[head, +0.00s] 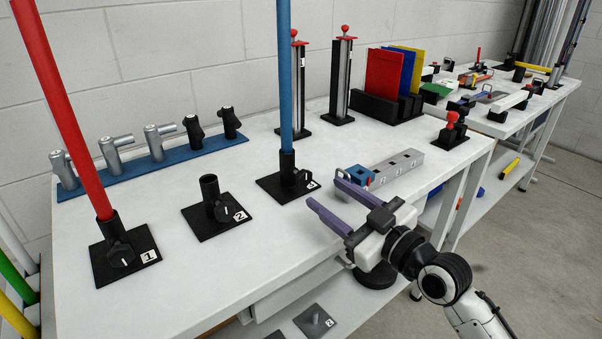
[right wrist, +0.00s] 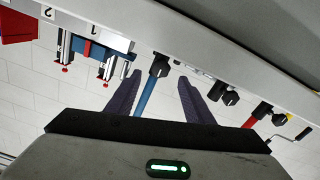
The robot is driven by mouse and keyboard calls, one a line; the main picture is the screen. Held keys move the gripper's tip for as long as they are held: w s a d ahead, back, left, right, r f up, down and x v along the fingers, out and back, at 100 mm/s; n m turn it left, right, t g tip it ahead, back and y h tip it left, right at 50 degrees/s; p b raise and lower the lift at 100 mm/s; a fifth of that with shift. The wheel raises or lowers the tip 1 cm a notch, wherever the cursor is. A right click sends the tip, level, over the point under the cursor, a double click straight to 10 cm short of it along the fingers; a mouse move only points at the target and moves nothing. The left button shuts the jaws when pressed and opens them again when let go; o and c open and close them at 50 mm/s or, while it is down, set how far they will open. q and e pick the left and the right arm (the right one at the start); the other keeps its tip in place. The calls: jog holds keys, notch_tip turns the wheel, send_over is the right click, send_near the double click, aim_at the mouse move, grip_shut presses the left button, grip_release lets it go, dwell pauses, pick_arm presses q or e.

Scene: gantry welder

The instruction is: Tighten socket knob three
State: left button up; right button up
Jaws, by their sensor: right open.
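Socket three (head: 284,187) is a black base plate with an upright socket that holds a blue pole (head: 284,75). Its black knob (head: 303,178) is on the right side of the socket, beside a label with a 3. My right gripper (head: 325,193) has long purple fingers, open and empty, just right of the knob and pointing toward it. In the right wrist view, which is upside down, the knob (right wrist: 160,67) shows between the fingertips, apart from them. My left gripper is not in view.
Socket one (head: 124,256) holds a red pole; socket two (head: 215,215) is empty. A grey block with a blue end (head: 357,177) lies close beyond my right fingers. A blue rail (head: 165,160) with several clamp handles stands behind. The white table is clear between the sockets.

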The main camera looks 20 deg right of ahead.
aim_at(306, 179)
jog(key=x, duration=0.8)
jog(key=shift+a, duration=0.1)
jog(key=shift+w+a, duration=0.1)
jog(key=shift+w, duration=0.15)
jog(key=shift+c, duration=0.7)
jog(key=c, duration=0.9)
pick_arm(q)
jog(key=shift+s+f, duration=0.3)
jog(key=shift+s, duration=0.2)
